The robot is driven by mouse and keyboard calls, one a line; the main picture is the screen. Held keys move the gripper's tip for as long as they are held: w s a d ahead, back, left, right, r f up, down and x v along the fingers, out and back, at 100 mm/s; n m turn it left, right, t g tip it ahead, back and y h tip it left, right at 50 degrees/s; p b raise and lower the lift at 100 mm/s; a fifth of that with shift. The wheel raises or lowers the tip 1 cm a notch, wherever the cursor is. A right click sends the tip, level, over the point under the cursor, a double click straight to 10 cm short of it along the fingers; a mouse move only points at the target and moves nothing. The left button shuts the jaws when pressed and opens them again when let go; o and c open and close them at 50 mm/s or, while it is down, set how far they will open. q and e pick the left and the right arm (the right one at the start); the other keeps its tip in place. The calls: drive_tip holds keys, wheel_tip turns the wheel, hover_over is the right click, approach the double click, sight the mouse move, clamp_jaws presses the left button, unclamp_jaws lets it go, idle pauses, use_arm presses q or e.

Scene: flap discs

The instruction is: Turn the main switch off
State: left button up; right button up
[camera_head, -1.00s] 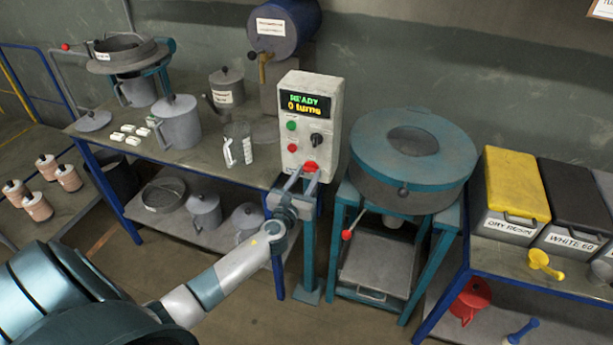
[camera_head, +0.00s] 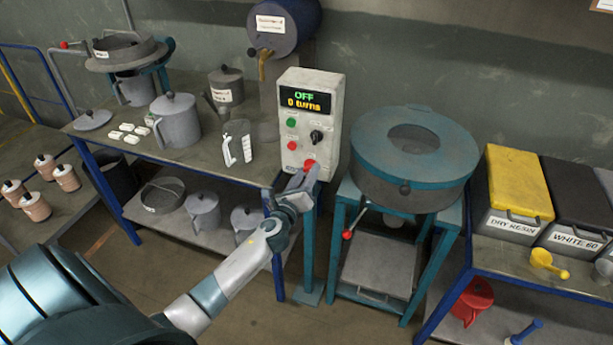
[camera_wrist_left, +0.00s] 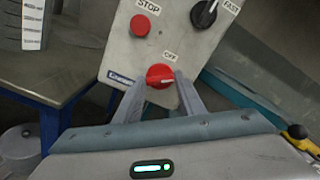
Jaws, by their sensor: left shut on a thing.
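The control box (camera_head: 319,103) stands upright on a post beside the bench, and its display (camera_head: 305,99) reads "OFF" and "0 turns". The red main switch (camera_head: 310,165) is a round knob low on the box. It also shows in the left wrist view (camera_wrist_left: 160,75), with the label "OFF" just above it and its pale mark lying nearly level. My left gripper (camera_head: 304,178) is shut on the knob, and in the left wrist view its two fingers (camera_wrist_left: 161,84) lie on either side of it. The gripper is rolled over to a slant. My right gripper is not in view.
A green button, a red stop button (camera_wrist_left: 140,26) and a black speed knob (camera_head: 317,136) sit above the switch. The blue-topped drum machine (camera_head: 413,150) stands close on the right. A clear jug (camera_head: 237,143) stands on the bench (camera_head: 190,157) to the left.

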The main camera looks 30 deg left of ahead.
use_arm(q)
drive_tip(key=n, duration=0.5)
drive_tip(key=shift+n+b, duration=0.3)
drive_tip(key=shift+b, duration=0.1)
drive_tip(key=n, duration=0.5)
drive_tip(key=shift+n, duration=0.3)
drive_tip(key=shift+f, duration=0.1)
drive_tip(key=o, duration=1)
drive_tip(key=shift+o, duration=0.2)
